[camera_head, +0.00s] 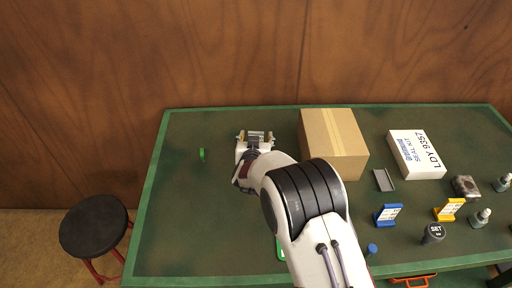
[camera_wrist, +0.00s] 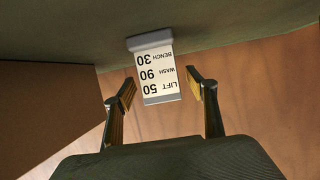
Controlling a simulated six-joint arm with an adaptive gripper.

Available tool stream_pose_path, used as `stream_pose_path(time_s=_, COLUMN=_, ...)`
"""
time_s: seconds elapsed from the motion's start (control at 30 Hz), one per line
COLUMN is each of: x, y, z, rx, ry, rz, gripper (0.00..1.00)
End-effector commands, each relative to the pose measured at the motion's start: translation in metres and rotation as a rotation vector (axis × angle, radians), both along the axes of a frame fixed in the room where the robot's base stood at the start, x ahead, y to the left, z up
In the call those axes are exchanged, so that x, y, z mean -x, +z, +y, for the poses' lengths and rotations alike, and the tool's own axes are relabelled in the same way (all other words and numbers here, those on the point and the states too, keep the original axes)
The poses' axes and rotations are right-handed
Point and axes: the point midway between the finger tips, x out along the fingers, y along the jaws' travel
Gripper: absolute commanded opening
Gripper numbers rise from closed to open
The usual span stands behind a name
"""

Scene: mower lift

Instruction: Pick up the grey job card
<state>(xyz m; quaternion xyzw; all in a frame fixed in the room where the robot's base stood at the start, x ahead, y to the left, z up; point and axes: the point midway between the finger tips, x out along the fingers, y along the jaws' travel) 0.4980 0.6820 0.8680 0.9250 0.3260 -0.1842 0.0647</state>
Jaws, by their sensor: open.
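The grey job card (camera_wrist: 157,75) stands on the bench in the wrist view, with a white face reading LIFT 50, WASH 90, BENCH 30 upside down. Its grey foot (camera_wrist: 150,40) rests on the green surface at the top of the picture. My gripper (camera_wrist: 162,88) is open, with one yellow-padded finger on each side of the card and a visible gap at both sides. In the head view my gripper (camera_head: 255,137) is near the far edge of the bench, left of the cardboard box, and largely covers the card.
The cardboard box (camera_head: 333,145) stands close to the right of my gripper. A white seal kit box (camera_head: 416,155), a blue card (camera_head: 388,214) and a yellow card (camera_head: 449,209) are farther right. A small green item (camera_head: 202,155) lies left. The bench's left side is mostly clear.

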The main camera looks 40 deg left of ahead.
Motion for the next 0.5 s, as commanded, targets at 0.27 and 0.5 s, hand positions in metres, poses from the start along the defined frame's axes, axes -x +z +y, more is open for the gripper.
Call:
stream_pose_path(time_s=0.27, x=0.0001, y=0.0001, z=0.0, rx=0.0, ry=0.0, rz=0.0, gripper=0.15)
stream_pose_path(time_s=0.5, x=0.0, y=0.0005, z=0.0001, rx=-0.001, ry=0.0, rz=-0.001, gripper=0.14)
